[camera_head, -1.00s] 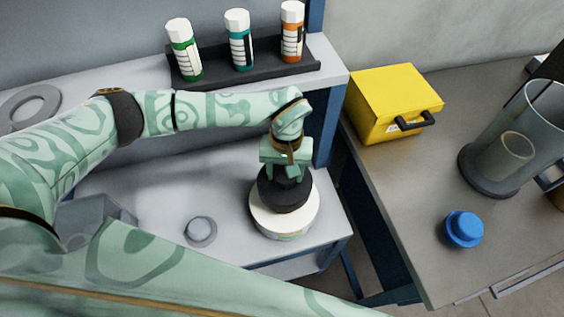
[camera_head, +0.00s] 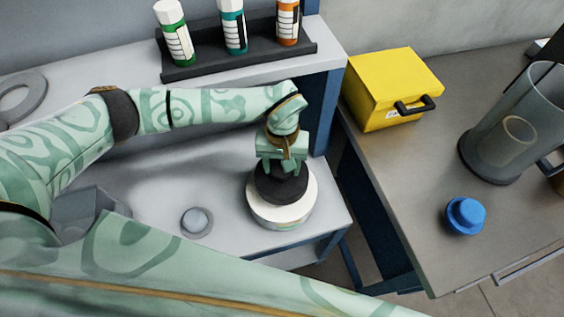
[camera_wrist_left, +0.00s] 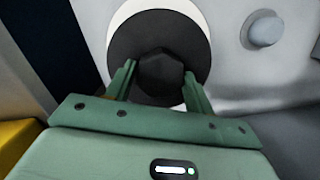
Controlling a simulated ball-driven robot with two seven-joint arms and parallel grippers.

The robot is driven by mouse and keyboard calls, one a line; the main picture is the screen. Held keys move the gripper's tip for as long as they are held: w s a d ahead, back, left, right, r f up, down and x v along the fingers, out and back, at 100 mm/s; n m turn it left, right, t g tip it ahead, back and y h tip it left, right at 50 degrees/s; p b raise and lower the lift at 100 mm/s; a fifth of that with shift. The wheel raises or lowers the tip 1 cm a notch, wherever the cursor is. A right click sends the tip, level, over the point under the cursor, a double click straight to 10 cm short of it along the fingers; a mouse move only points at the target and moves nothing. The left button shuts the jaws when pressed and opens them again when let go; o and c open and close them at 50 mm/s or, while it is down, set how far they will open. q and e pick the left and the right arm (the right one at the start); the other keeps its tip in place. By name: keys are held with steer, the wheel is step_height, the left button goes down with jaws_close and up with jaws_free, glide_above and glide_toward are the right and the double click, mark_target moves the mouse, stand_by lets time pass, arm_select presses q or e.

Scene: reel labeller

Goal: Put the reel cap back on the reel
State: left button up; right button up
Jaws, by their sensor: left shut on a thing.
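The reel (camera_head: 265,213) is a white roll standing on the grey bench (camera_head: 120,190). The black reel cap (camera_head: 268,187) is on top of it, over its middle. My left gripper (camera_head: 281,170) comes down from above and is shut on the cap's knob. In the left wrist view the gripper's two fingers (camera_wrist_left: 160,85) stand on either side of the dark faceted knob of the cap (camera_wrist_left: 125,45). The white rim of the reel (camera_wrist_left: 116,20) shows around the cap there. Whether the cap is fully seated cannot be told. My right gripper is not in view.
A round grey button (camera_head: 196,222) is on the bench left of the reel. A dark rack (camera_head: 240,62) with three bottles stands on the shelf behind. A yellow box (camera_head: 385,88), a blue knobbed piece (camera_head: 465,216) and a clear cylinder (camera_head: 505,140) stand on the right table.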

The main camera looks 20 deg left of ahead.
arm_select(q)
steer(key=shift+f+b, duration=0.3)
steer(key=shift+f, duration=0.3)
steer(key=shift+a+f+b, duration=0.15)
steer(key=shift+f+b, duration=0.35)
steer(key=shift+f, duration=0.45)
steer(key=shift+d+f, duration=0.15)
steer(key=shift+d, duration=0.05)
steer(key=shift+a, duration=0.1)
steer(key=o, duration=0.9)
steer(key=shift+c, duration=0.2)
steer(key=o, duration=0.5)
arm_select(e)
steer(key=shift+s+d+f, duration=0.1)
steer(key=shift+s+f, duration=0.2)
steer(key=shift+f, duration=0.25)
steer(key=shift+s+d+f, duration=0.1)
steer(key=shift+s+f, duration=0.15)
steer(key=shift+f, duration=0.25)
